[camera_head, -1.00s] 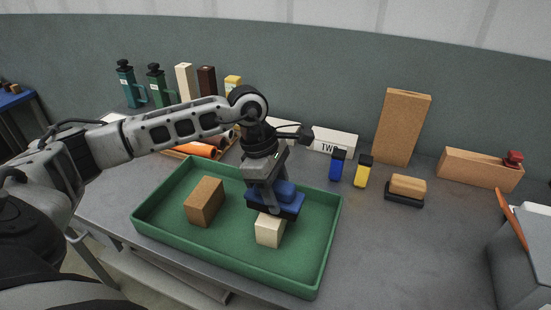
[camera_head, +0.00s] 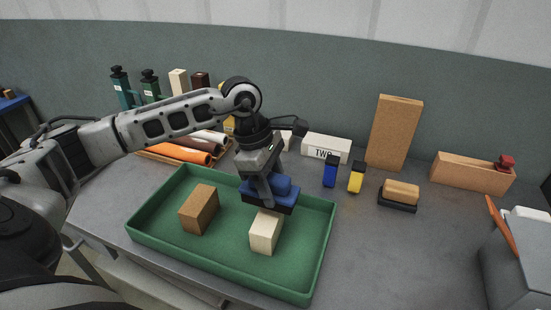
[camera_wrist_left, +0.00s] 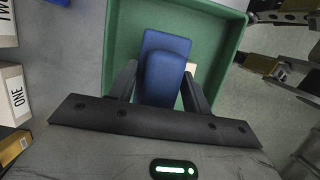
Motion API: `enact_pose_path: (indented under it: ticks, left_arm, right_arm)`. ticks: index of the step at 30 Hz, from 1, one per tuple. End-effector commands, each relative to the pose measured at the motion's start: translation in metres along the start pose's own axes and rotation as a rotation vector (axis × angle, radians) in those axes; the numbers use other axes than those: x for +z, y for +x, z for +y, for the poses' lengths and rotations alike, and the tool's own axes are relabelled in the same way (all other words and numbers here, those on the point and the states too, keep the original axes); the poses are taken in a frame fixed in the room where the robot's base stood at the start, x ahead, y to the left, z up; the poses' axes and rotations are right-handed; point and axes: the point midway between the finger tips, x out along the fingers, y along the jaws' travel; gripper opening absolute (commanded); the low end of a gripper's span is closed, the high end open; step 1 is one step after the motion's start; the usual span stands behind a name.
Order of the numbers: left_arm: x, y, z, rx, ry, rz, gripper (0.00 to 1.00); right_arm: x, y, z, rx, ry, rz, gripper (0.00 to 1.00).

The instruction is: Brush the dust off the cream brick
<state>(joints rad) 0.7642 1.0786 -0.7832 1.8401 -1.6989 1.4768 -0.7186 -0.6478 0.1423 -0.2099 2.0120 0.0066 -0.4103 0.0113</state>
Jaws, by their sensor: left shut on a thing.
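The cream brick (camera_head: 265,233) stands in the green tray (camera_head: 318,250), right of the brown brick (camera_head: 199,208). My left gripper (camera_head: 268,192) is shut on a blue-handled brush (camera_head: 284,186) with a dark lower part. The brush is over the back end of the cream brick's top; I cannot tell whether it touches. In the left wrist view the blue brush (camera_wrist_left: 165,65) sits between the two fingers, and only a small pale piece of the cream brick shows beside it. Any dust is too fine to make out. My right gripper is not in view.
Behind the tray are orange and white rolls (camera_head: 182,152), a white block marked TWO (camera_head: 326,148) and a tall cork-coloured block (camera_head: 394,133). Blue (camera_head: 330,172) and yellow (camera_head: 356,178) small items and a wooden-topped block (camera_head: 401,192) stand to the right.

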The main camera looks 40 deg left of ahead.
Motion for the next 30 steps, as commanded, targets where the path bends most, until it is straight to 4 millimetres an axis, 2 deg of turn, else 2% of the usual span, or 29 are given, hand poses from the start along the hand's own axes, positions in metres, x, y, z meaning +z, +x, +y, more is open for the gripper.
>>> enact_pose_path:
  ticks: [1, 15, 30]
  left_arm:
    - [0.002, -0.008, 0.0, 0.003, 0.0, -0.001, 0.24]
    - [0.011, -0.048, -0.001, 0.005, -0.007, -0.001, 0.24]
    - [0.011, -0.05, -0.001, 0.004, -0.008, -0.001, 0.24]
  right_arm:
    - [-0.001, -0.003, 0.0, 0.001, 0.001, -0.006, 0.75]
    - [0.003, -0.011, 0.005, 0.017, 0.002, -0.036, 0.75]
    - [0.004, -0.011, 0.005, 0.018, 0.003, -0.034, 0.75]
